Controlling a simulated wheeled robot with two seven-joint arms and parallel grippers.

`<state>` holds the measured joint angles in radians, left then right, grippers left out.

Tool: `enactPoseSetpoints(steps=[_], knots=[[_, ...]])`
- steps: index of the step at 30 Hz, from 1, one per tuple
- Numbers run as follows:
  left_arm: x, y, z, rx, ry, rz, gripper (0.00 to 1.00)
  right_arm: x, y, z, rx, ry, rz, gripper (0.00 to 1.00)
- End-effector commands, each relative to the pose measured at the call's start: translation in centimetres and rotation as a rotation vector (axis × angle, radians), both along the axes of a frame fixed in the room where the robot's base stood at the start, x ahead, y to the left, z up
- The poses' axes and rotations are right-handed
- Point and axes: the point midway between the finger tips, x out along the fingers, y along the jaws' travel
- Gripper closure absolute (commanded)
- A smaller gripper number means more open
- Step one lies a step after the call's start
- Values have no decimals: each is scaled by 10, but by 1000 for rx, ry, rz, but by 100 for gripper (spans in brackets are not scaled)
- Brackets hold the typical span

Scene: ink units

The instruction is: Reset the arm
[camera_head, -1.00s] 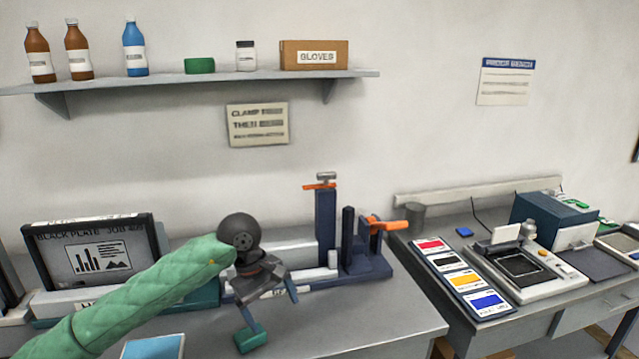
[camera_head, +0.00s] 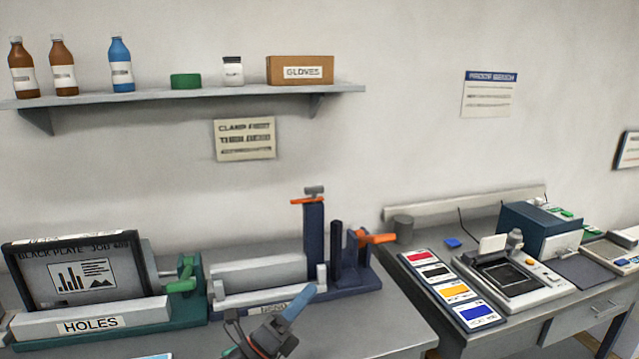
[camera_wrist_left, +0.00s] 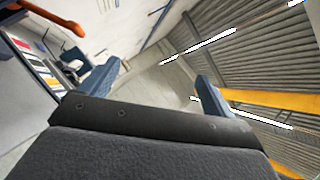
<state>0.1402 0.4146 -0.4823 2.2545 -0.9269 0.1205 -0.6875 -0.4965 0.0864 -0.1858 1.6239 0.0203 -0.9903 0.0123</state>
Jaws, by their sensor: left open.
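My left gripper (camera_head: 268,332) is low in the head view, in front of the blue clamping unit (camera_head: 345,285), with one blue finger pointing up and right. Its lower part is cut off by the frame's bottom edge. In the left wrist view its two blue fingers (camera_wrist_left: 158,76) stand wide apart with nothing between them. My right gripper is in no view.
A green unit (camera_head: 180,325) labelled HOLES, with a dark framed plate (camera_head: 80,275), stands left on the bench. Orange handles top the blue unit. Colour cards (camera_head: 452,287) and a proofing device (camera_head: 505,275) lie on the right table. A shelf (camera_head: 200,93) runs above.

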Motion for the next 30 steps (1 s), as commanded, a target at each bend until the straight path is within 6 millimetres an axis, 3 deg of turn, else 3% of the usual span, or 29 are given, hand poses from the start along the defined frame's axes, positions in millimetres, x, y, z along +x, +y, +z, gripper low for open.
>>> enactPoseSetpoints(steps=[7,14,17,22,25,30], knots=[[16,74,-61,-430,517,189,11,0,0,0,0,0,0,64],[-7,135,-159,-808,994,388,11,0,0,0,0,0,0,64],[-32,156,-207,-962,1196,488,11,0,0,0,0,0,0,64],[-96,177,-282,-1202,1523,676,11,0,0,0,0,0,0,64],[-132,183,-312,-1297,1664,773,11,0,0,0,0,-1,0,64],[-178,186,-340,-1398,1822,893,11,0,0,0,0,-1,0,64]])
